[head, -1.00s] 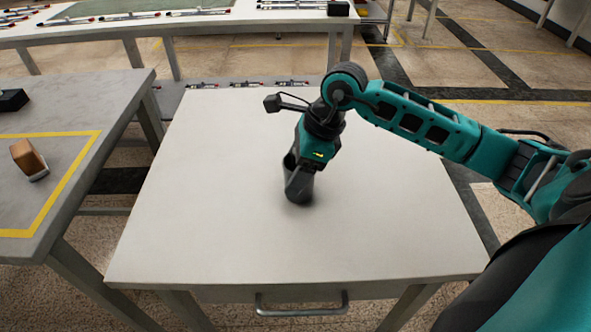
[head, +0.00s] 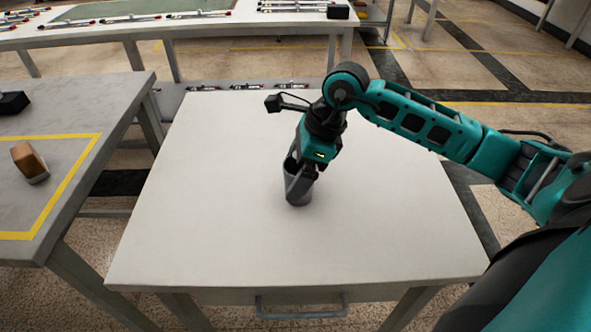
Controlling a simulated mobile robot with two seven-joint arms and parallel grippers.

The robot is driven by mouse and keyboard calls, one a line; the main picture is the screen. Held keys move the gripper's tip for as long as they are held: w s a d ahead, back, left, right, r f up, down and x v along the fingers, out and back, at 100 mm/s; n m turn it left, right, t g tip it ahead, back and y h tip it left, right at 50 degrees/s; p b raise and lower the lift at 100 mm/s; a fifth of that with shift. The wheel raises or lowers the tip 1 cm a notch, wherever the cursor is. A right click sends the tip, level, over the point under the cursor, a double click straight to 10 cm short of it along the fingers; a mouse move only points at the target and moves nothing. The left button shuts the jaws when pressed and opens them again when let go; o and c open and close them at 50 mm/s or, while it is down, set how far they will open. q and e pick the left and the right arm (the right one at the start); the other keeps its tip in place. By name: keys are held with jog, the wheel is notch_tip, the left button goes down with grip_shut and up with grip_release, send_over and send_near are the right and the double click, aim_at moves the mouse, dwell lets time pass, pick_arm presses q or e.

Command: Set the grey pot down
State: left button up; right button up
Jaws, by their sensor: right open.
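The grey pot (head: 298,192) is a small dark grey cylinder. It stands upright on the white table (head: 220,240), near the table's middle. My right gripper (head: 300,182) reaches down to the pot from above, with its fingers at the pot's upper part. The fingers are open; they partly hide the pot's rim. I cannot tell whether a finger still touches it. My left gripper is not in view.
A long bench (head: 200,32) at the back holds several rods. The white table around the pot is clear.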

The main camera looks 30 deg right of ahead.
jog(key=p+v, duration=0.1)
jog(key=v, duration=1)
jog(key=shift+r, duration=0.2)
jog(key=shift+s, duration=0.1)
